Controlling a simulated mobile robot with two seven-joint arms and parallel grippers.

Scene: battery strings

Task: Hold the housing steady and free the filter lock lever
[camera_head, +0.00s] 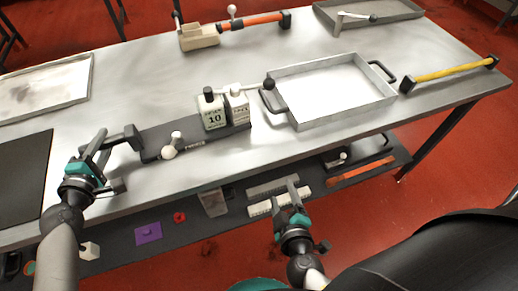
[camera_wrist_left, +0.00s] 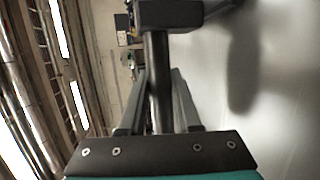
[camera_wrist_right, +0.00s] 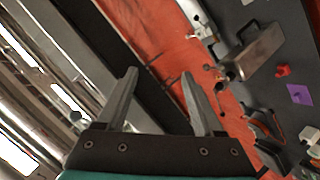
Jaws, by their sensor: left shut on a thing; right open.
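The housing appears to be a long dark block (camera_head: 195,135) on the bench, with two pale labelled boxes (camera_head: 213,114) at its right end. A pale rod with a dark knob (camera_head: 268,83) runs right from these boxes. A short lever with a white round knob (camera_head: 169,152) sits at the block's front left; I cannot tell which is the filter lock lever. My left gripper (camera_head: 98,146) is shut on a dark bar (camera_wrist_left: 158,85) with a block at its end (camera_wrist_left: 170,14), at the housing's left end. My right gripper (camera_head: 289,193) is open and empty before the bench's front edge.
A metal tray (camera_head: 335,115) with dark handles stands right of the housing. A yellow-handled bar (camera_head: 450,73) lies farther right. An orange-handled tool (camera_head: 250,21) lies at the back. A lower shelf (camera_head: 115,240) holds a purple piece (camera_head: 148,232) and other small parts. The bench front is clear.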

